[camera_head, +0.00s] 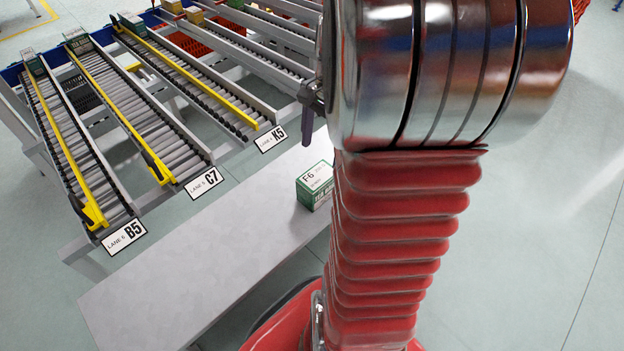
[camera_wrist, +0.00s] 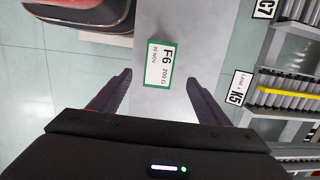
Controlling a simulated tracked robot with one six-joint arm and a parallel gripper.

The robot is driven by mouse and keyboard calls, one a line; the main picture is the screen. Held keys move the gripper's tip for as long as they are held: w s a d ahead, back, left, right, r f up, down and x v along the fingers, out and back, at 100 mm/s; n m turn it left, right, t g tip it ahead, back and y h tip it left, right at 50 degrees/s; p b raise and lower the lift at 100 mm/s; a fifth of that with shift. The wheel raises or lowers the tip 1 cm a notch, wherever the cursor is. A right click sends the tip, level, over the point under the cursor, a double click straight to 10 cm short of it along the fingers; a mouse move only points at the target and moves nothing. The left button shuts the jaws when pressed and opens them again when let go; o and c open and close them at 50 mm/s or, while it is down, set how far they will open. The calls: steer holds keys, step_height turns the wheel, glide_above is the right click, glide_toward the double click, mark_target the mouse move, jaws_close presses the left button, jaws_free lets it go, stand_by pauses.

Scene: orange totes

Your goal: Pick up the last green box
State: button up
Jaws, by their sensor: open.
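A green box (camera_head: 314,186) with a white top label reading F6 stands on the grey table, partly beside my arm in the head view. In the wrist view the green box (camera_wrist: 160,65) lies ahead of my gripper (camera_wrist: 155,80), roughly centred between the two dark fingers. The fingers are spread apart with nothing between them. In the head view my arm hides most of my gripper; a dark part of it (camera_head: 308,115) shows above and behind the box.
The grey table (camera_head: 205,255) is otherwise clear where visible. Sloped roller lanes labelled B5 (camera_head: 124,236), C7 (camera_head: 204,184) and K5 (camera_head: 270,139) stand behind it. Small boxes sit at the lanes' far ends, including a green one (camera_head: 78,42).

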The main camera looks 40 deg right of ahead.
mark_target(318, 175)
steer(key=shift+f, duration=0.1)
steer(key=f, duration=0.5)
steer(key=a+f, duration=0.1)
steer(key=f, duration=0.2)
steer(key=shift+f, duration=0.2)
steer(key=shift+a+f, duration=0.1)
steer(key=shift+s+a+f, duration=0.1)
steer(key=shift+a+f, duration=0.1)
steer(key=shift+f, duration=1.05)
steer(key=shift+a+f, duration=0.15)
steer(key=shift+f, duration=1.05)
steer(key=shift+f, duration=0.25)
steer(key=shift+c, duration=0.7)
steer(key=c, duration=1.1)
steer(key=shift+r, duration=0.1)
step_height(318, 175, up, 10)
steer(key=shift+r, duration=0.2)
